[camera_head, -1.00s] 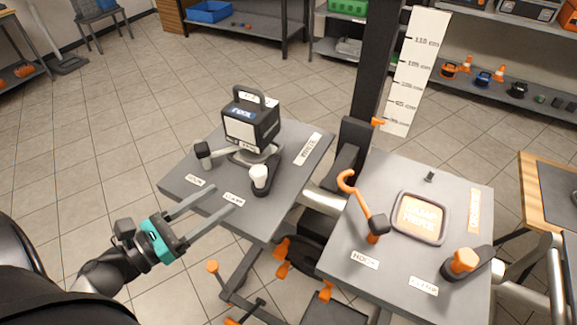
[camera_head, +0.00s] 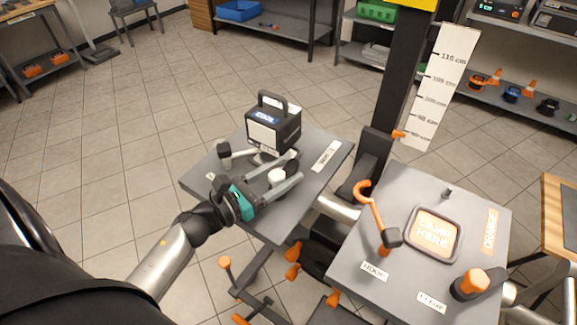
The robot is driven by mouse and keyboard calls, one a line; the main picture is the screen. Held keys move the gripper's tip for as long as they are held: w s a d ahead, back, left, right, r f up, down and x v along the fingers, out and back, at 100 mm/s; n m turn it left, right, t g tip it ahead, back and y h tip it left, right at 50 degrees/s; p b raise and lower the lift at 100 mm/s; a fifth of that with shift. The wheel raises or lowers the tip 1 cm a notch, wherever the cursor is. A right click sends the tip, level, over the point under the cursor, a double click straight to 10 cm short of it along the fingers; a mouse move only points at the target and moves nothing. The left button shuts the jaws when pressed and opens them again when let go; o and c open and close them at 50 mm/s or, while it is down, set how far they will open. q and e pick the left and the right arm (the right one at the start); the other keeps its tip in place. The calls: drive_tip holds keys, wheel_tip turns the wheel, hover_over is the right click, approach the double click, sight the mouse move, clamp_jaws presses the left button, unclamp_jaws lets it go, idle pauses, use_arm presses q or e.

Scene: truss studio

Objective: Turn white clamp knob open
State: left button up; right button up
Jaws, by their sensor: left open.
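The white clamp knob (camera_head: 277,178) stands on a dark base on the left grey plate (camera_head: 320,178). My left gripper (camera_head: 298,167) reaches over this plate from the left. Its two long grey fingers are open and lie on either side of the knob, one beyond it and one on the near side. The knob's lower part and its label are hidden by the gripper. I cannot tell whether a finger touches the knob. My right gripper is not in view.
A black and white lamp-like unit (camera_head: 273,125) with a handle stands just behind the fingers. A dark-tipped lever (camera_head: 224,150) is to its left. The right plate (camera_head: 375,225) holds an orange hook (camera_head: 371,205) and an orange knob (camera_head: 472,282). A dark post (camera_head: 400,85) rises behind.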

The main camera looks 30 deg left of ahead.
use_arm(q)
drive_tip(key=shift+x, duration=0.85)
clamp_jaws()
idle(0.9)
